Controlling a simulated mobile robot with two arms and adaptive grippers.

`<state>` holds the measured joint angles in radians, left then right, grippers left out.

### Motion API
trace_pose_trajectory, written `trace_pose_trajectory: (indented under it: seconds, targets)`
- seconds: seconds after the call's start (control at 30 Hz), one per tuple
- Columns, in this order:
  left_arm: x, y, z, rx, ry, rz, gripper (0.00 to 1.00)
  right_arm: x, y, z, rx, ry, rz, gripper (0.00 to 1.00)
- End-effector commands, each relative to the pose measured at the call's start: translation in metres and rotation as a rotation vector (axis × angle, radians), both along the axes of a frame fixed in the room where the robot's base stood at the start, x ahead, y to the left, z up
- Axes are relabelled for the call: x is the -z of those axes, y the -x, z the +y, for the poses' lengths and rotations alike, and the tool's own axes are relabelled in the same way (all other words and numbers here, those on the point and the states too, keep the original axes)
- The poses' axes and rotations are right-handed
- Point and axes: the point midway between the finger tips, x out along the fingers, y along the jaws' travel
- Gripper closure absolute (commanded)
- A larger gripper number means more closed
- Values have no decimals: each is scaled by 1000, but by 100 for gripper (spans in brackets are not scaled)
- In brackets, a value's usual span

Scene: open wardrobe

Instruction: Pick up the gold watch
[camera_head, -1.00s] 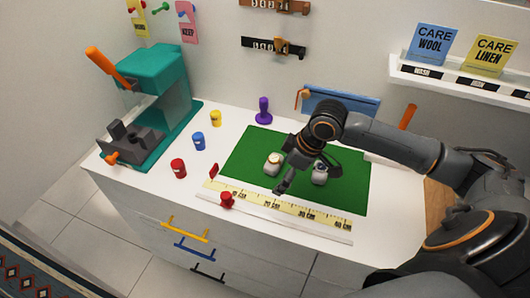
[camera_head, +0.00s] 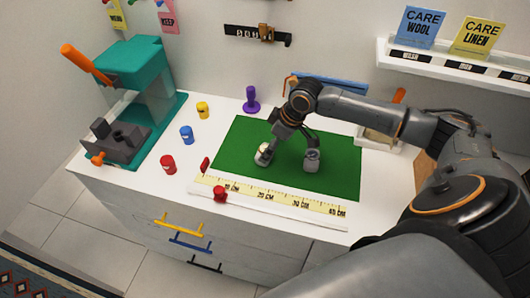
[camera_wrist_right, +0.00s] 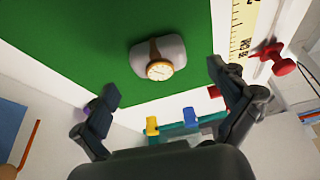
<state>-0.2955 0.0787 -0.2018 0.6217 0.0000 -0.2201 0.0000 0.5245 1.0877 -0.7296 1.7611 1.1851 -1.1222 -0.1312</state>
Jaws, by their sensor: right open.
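The gold watch (camera_wrist_right: 160,70) is wrapped around a pale grey cushion on the green mat (camera_wrist_right: 60,45). In the head view the gold watch (camera_head: 264,152) sits at the mat's left part, partly covered by a finger of my right gripper (camera_head: 291,145). A second cushion (camera_head: 312,161) with a darker watch stands to its right. In the right wrist view my right gripper (camera_wrist_right: 163,79) is open and empty, its fingers spread to either side of the gold watch in the picture. I cannot tell the gap in depth. My left gripper is in neither view.
A ruler (camera_head: 270,196) and a red pin (camera_head: 220,194) lie along the mat's front edge. A purple stand (camera_head: 251,100) is behind the mat.

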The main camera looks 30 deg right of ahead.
Motion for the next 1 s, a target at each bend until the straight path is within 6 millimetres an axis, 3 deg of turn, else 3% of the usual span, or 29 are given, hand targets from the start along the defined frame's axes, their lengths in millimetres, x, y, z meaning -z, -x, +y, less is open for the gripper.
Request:
trace_pose_trajectory:
  seconds: [0.2,0.5,0.57,0.8,1.0]
  targets:
    - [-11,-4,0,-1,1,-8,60,27,-12,8,1,-2,2,3]
    - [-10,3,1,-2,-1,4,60,34,-14,9,-1,0,0,3]
    - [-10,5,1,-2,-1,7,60,34,-14,9,-1,0,0,11]
    - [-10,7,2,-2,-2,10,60,34,-14,9,0,0,0,60]
    - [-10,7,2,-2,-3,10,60,34,-14,9,0,-1,1,63]
